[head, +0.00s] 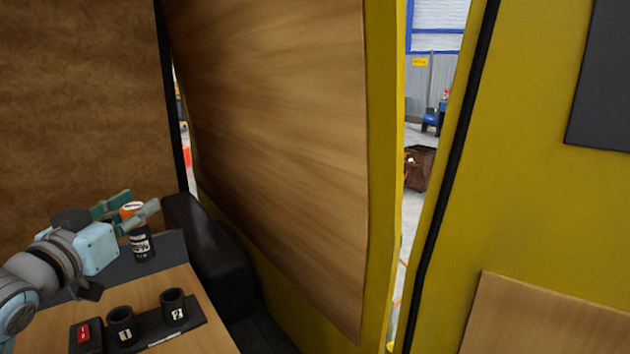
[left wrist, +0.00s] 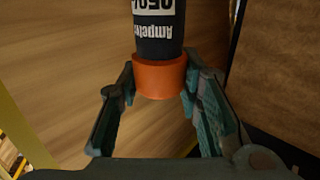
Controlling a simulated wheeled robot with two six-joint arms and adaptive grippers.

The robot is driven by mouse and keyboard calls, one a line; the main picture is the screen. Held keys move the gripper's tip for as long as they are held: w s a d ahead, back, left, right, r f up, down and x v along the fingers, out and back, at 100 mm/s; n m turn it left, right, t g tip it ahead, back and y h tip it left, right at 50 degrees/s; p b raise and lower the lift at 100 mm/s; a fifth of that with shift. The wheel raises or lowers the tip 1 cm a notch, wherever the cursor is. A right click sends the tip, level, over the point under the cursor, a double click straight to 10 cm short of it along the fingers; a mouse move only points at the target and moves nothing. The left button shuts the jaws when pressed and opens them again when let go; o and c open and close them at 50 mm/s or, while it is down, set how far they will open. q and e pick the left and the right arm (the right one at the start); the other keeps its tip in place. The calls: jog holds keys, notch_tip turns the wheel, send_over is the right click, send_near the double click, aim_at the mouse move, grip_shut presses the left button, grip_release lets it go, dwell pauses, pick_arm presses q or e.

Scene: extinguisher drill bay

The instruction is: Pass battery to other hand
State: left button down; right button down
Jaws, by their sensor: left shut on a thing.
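The battery (head: 140,247) is a black cylinder with white lettering and an orange end. My left gripper (head: 132,209) is shut on its orange end, with one green finger on each side, and the black body hangs down below the fingers. In the left wrist view the battery (left wrist: 158,32) points away between the fingers, its orange band (left wrist: 159,77) between the pads. The far end of the battery is cut off there. My right gripper is in neither view.
A wooden table (head: 195,342) lies at lower left. On it is a dark holder with two black cups, marked 1 (head: 122,326) and 2 (head: 174,307), and a red label or switch (head: 84,333). A black seat-like shape (head: 212,255) and tall wood-and-yellow panels (head: 290,150) stand to the right.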

pick_arm(q)
jog(key=s+d+f+m+h, duration=0.1)
jog(key=s+d+f+h, duration=0.1)
jog(key=s+d+f, duration=0.2)
jog(key=s+d+f+m+g+h, duration=0.1)
jog(key=s+d+f+m+h, duration=0.1)
jog(key=s+d+f, duration=0.2)
jog(key=s+d+f+m+g+h, duration=0.1)
jog(key=s+d+f+h, duration=0.2)
jog(key=s+f, duration=0.6)
notch_tip(320, 180, down, 6)
jog(key=shift+s+d+r+m, duration=0.2)
jog(key=shift+d+r+m, duration=0.1)
jog(key=shift+d, duration=0.4)
